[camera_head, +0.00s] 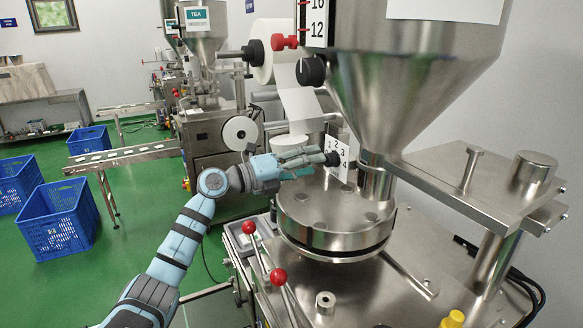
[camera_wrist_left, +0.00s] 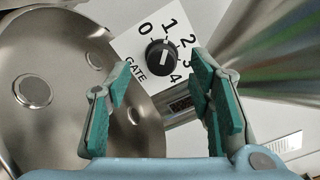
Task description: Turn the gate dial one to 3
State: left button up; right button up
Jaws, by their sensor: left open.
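The gate dial is a black round knob (camera_wrist_left: 163,57) on a white plate (camera_wrist_left: 136,48) marked GATE, with numbers 0 to 4. Its white pointer line runs roughly up the left wrist picture, near the 1; the exact setting is hard to tell. In the head view the knob (camera_head: 332,159) sits in front of its plate (camera_head: 344,152), beside the hopper's neck. My left gripper (camera_head: 318,161) is open, its fingers reaching toward the knob. In the left wrist view the open fingers (camera_wrist_left: 160,100) stand either side of and below the knob, apart from it.
A round steel drum (camera_head: 330,205) lies just below my left gripper. The steel hopper (camera_head: 400,90) and a bracket plate (camera_head: 470,185) stand to the right. Another black knob (camera_head: 311,71) is above. Red-tipped levers (camera_head: 279,276) rise in front.

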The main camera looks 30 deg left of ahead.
pick_arm(q)
jog(key=v, duration=0.8)
jog(key=shift+a, duration=0.1)
